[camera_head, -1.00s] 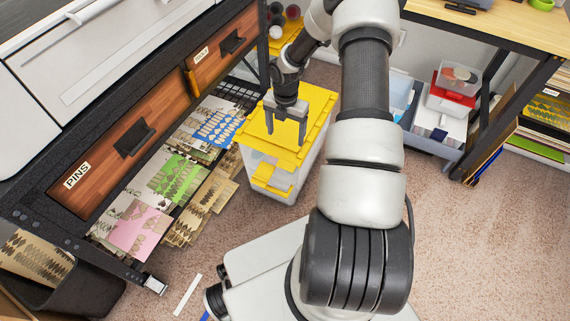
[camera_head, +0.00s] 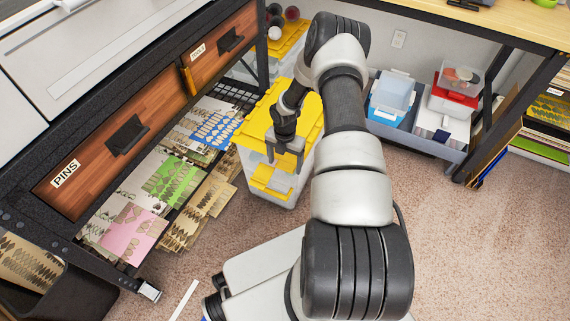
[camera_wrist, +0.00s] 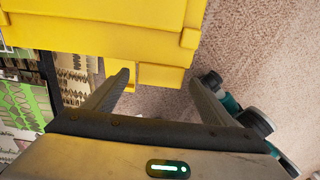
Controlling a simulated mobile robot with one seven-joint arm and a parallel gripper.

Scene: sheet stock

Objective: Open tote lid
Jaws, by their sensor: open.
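The tote (camera_head: 243,168) has a whitish translucent body and a yellow lid (camera_head: 262,110), which lies closed on top. It stands on the carpet beside the dark shelf unit. A yellow latch (camera_head: 262,186) sits on its near side. My gripper (camera_head: 283,168) points down at the near edge of the lid, by the latch, and partly hides that edge. In the wrist view the lid (camera_wrist: 110,25) fills the top, and the yellow latch (camera_wrist: 158,76) lies between and just beyond the open fingers (camera_wrist: 160,82). I cannot tell whether the fingers touch it.
Wooden drawers (camera_head: 110,145) overhang a low shelf with printed sheets (camera_head: 165,180) on the left. Another yellow-lidded tote (camera_head: 285,42) stands behind. A grey bin (camera_head: 425,140) with small boxes is under the workbench (camera_head: 500,22). Carpet on the right (camera_head: 465,240) is clear.

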